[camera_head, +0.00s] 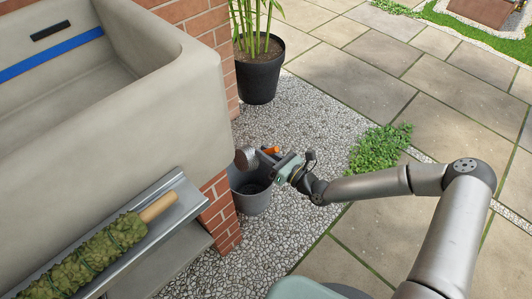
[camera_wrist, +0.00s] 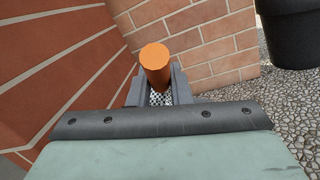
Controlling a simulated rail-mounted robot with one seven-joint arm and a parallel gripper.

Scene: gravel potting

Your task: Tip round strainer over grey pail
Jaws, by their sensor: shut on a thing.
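The round strainer (camera_head: 244,159) is over the mouth of the grey pail (camera_head: 255,203) in the head view. Its bowl looks tilted onto its side, and what is in it cannot be seen. Its orange handle (camera_head: 271,150) is held by my gripper (camera_head: 274,160), which is shut on it. In the wrist view the orange handle end (camera_wrist: 154,60) stands up between the fingers of my gripper (camera_wrist: 158,88). The pail stands upright on the gravel, with a dark inside that is partly hidden by the strainer and gripper.
A stone trough (camera_head: 170,100) on brick piers is close on the left. Below it is a metal ledge (camera_head: 180,195) with a mossy wooden-ended pole (camera_head: 100,245). A black plant pot (camera_head: 260,78) stands behind. Gravel (camera_head: 315,125) and a green plant (camera_head: 380,150) lie to the right.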

